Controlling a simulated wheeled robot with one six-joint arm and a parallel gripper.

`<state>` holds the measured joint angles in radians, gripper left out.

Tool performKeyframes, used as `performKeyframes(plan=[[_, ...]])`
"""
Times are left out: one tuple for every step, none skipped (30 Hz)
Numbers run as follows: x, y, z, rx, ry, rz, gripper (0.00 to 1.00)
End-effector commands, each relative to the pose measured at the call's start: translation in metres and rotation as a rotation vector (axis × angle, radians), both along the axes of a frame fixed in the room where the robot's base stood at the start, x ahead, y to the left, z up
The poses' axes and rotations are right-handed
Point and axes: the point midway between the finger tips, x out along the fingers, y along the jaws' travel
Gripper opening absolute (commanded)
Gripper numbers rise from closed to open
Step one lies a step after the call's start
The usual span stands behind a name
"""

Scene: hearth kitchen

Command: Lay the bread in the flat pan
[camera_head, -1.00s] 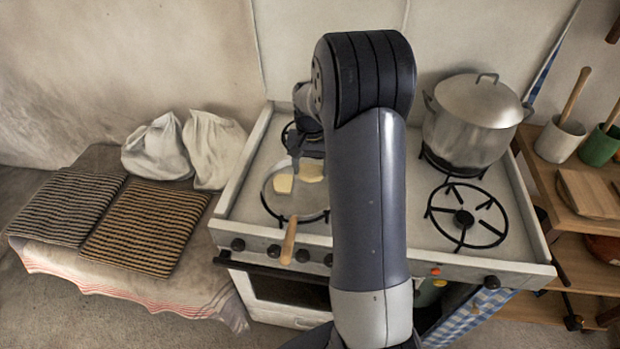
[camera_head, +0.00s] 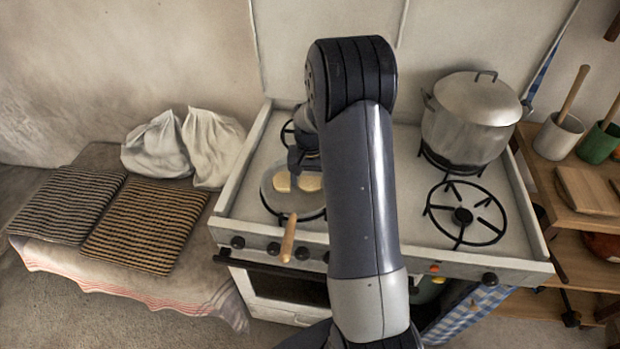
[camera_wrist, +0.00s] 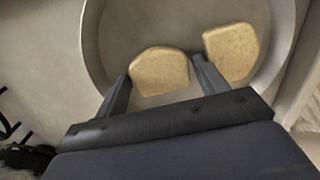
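The flat pan (camera_head: 275,206), with a wooden handle (camera_head: 288,238), sits on the stove's front left burner. Two pale slices of bread lie in it: a left slice (camera_head: 281,181) and a right slice (camera_head: 309,183). In the wrist view both lie flat inside the pan's rim (camera_wrist: 92,45): one slice of bread (camera_wrist: 160,71) between my fingers, another slice (camera_wrist: 232,50) beyond the right finger. My gripper (camera_wrist: 161,67) is open over the pan, with small gaps seeming to show beside the nearer slice. In the head view my gripper's fingers are largely hidden.
A large lidded pot (camera_head: 468,122) stands on the back right burner. The front right burner (camera_head: 464,215) is bare. Left of the stove, a cloth-covered bench holds two striped cushions (camera_head: 145,225) and white sacks (camera_head: 157,146). A wooden shelf (camera_head: 562,212) stands at the right.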

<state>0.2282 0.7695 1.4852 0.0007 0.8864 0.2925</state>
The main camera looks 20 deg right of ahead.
Motion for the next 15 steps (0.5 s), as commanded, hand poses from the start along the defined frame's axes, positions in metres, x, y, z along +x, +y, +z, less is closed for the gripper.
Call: performKeyframes(plan=[[0.0, 0.0, 0.0, 0.0, 0.0, 0.0, 0.68], [0.0, 0.0, 0.0, 0.0, 0.0, 0.0, 0.68], [0.0, 0.0, 0.0, 0.0, 0.0, 0.0, 0.68], [0.0, 0.0, 0.0, 0.0, 0.0, 0.0, 0.68], [0.0, 0.0, 0.0, 0.0, 0.0, 0.0, 0.68], [0.0, 0.0, 0.001, 0.0, 0.0, 0.0, 0.68], [0.0, 0.0, 0.003, 0.0, 0.0, 0.0, 0.68], [0.0, 0.0, 0.004, 0.0, 0.0, 0.0, 0.68], [0.0, 0.0, 0.007, 0.0, -0.001, 0.0, 0.68], [0.001, 0.0, 0.01, -0.001, -0.003, 0.0, 0.68], [0.001, 0.0, 0.014, -0.001, -0.004, 0.0, 0.68], [0.001, 0.0, 0.021, -0.002, -0.005, 0.0, 0.68], [0.001, 0.0, 0.027, -0.001, -0.006, 0.0, 0.68], [0.001, 0.0, 0.033, -0.002, -0.005, 0.0, 0.68], [0.001, 0.0, 0.043, -0.001, -0.006, 0.0, 0.68]])
